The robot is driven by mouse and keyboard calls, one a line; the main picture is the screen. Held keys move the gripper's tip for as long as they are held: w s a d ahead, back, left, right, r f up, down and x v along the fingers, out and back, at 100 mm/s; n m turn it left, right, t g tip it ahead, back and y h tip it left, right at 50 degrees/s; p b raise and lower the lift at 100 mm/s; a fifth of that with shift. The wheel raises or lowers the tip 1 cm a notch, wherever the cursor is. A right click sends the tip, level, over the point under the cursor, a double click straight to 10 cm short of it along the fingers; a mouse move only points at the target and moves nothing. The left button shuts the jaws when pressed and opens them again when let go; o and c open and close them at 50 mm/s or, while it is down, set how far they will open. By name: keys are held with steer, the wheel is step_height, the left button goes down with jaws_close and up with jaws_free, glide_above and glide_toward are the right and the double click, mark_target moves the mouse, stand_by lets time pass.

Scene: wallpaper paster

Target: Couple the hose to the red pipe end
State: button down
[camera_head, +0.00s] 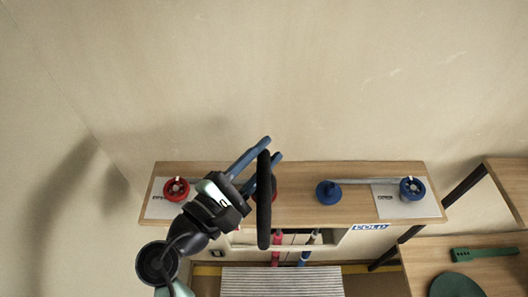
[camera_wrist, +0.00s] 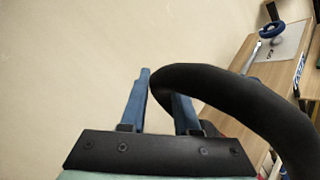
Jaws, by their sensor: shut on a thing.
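My gripper (camera_head: 268,148) is shut on the black hose (camera_head: 263,205) above the wooden bench. In the wrist view, the hose (camera_wrist: 225,97) starts between the two blue fingers (camera_wrist: 162,88) and arches away to the right. In the head view it hangs down past the bench's front edge. The red pipe end (camera_head: 252,189) shows only as a small red patch beside my gripper and the hose, which hide most of it. I cannot tell whether the hose touches it. The red handwheel (camera_head: 176,189) is in plain view at the left.
The blue pipe end (camera_head: 328,192) and blue handwheel (camera_head: 412,188) stand on the right of the bench (camera_head: 300,212), joined by a pale pipe. A "COLD" label (camera_head: 370,227) is on the front. Red (camera_head: 277,246) and blue (camera_head: 307,251) tubes are below. The wall is close behind.

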steer(key=shift+f, duration=0.4)
steer(key=c, duration=0.6)
jaws_free()
steer(key=shift+o, duration=0.2)
steer(key=shift+s+a+f+b, duration=0.1)
steer(key=shift+b, duration=0.2)
steer(key=b+v, duration=0.3)
steer(key=v, duration=0.9)
steer(key=shift+s+a+b, duration=0.15)
steer(key=shift+s+b, duration=0.2)
steer(key=shift+b, duration=0.05)
